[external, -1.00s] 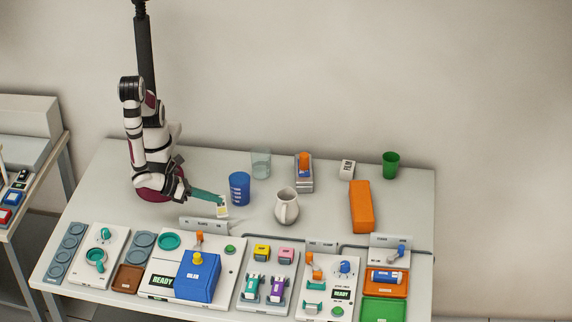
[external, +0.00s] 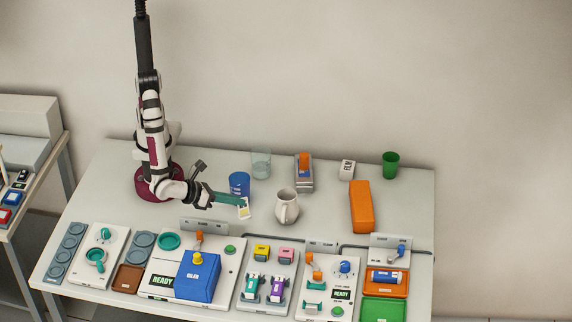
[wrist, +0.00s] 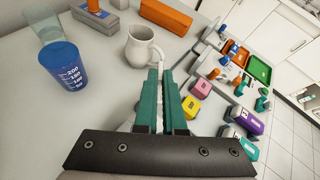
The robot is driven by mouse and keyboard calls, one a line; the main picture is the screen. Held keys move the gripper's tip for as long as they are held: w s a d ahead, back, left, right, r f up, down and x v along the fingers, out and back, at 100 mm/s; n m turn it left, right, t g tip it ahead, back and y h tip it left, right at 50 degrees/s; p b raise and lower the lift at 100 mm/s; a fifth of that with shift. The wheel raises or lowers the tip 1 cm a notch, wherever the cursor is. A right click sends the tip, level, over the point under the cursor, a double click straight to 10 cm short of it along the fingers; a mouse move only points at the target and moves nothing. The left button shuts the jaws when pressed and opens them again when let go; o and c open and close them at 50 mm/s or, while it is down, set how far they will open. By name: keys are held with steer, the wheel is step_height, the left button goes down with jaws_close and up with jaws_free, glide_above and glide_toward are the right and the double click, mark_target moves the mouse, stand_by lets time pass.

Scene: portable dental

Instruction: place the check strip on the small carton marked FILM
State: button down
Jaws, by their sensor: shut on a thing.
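My gripper (external: 240,201) has teal fingers and is shut on the check strip (external: 243,211), a small pale card with some yellow on it. The strip hangs at the fingertips over the table, between the blue measuring cup and the white jug. The small white carton marked FILM (external: 347,170) stands at the back right of the table, well to the right of my gripper.
The blue cup (external: 239,184), a clear glass (external: 261,162) and the white jug (external: 287,207) stand near my gripper. A grey block with an orange top (external: 304,175), an orange box (external: 361,206) and a green cup (external: 391,165) lie farther right. Device panels fill the front.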

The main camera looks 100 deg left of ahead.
steer(key=w+a+r+n+g+y, duration=0.1)
steer(key=w+a+r, duration=0.1)
steer(key=w+a, duration=1)
steer(key=w+a+r+g+y, duration=0.1)
steer(key=w+a+r+y, duration=0.15)
steer(key=w+a, duration=0.95)
glide_above(343, 168)
steer(key=shift+h, duration=0.45)
step_height(343, 168, down, 10)
steer(key=shift+s+r, duration=0.1)
steer(key=shift+f, duration=0.4)
steer(key=c, duration=1)
jaws_free()
steer(key=shift+d+f, duration=0.1)
